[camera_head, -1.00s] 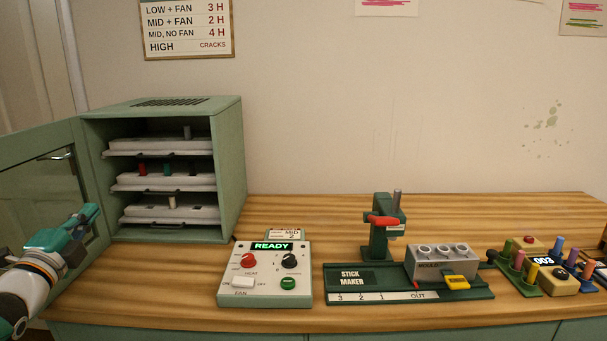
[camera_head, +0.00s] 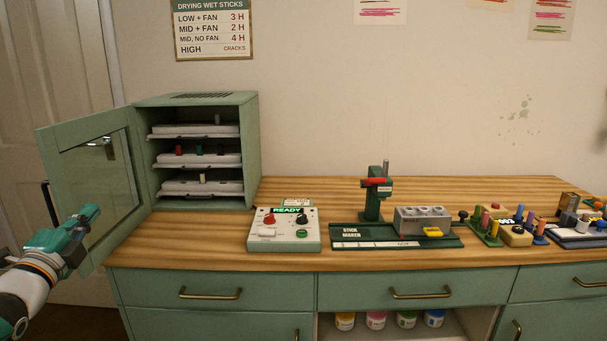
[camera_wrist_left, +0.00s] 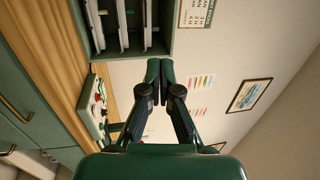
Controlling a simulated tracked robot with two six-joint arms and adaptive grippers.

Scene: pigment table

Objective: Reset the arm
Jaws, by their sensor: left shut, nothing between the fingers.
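My left gripper (camera_head: 88,215) is at the lower left of the head view, in front of the open door of the green drying cabinet. It is apart from the cabinet. In the left wrist view my left gripper (camera_wrist_left: 160,70) has its two fingertips together, with nothing between them. My right gripper does not show in either view.
The green cabinet (camera_head: 252,150) stands at the table's left end, its door (camera_head: 62,140) swung open to the left. Its shelves hold white trays with sticks. A control box (camera_head: 262,245) reading READY and a stick maker (camera_head: 345,243) stand to the right.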

